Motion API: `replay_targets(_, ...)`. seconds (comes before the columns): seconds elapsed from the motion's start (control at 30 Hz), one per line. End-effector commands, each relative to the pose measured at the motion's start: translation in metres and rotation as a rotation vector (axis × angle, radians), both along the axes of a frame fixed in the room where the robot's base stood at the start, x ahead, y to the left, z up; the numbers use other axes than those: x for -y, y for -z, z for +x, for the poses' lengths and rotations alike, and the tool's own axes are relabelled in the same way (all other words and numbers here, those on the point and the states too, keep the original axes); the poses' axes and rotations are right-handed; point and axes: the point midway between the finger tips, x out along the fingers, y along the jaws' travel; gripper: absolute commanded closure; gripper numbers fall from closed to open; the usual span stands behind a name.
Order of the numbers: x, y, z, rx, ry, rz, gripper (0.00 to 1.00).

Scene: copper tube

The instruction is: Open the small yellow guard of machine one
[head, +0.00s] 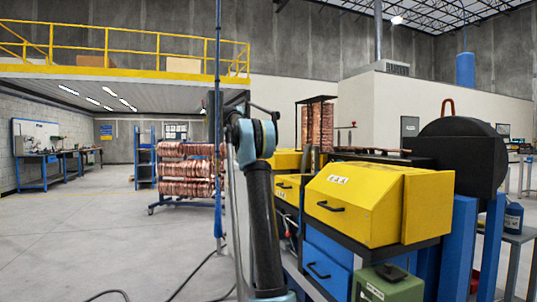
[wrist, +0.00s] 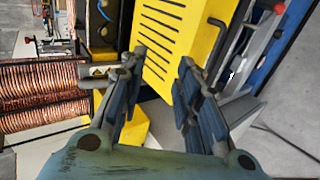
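In the head view, a small yellow guard (head: 288,189) with a black handle sits left of a large yellow guard (head: 365,205) on the machine; both look closed. I cannot tell for certain which one is machine one's small guard. In the wrist view, my gripper (wrist: 160,62) is open, its two dark fingers apart with nothing between them. A yellow cover with black slots (wrist: 172,38) lies beyond the fingertips, and a black bar handle (wrist: 218,38) is at its right. I cannot tell whether a finger touches the cover. My gripper is not clearly visible in the head view.
Copper coils on a rack (head: 185,172) stand left of the machine; copper coils (wrist: 45,95) also show at left in the wrist view. A black round housing (head: 462,155) and blue posts stand at right. A green box (head: 388,284) is in front. Open floor lies at left.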

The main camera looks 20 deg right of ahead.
Motion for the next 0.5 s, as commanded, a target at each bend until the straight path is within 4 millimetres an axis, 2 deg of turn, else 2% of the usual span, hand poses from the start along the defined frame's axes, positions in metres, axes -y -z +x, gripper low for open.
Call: replay_targets(0.5,-0.025,-0.016,-0.002,-0.001,-0.001,0.0,0.7)
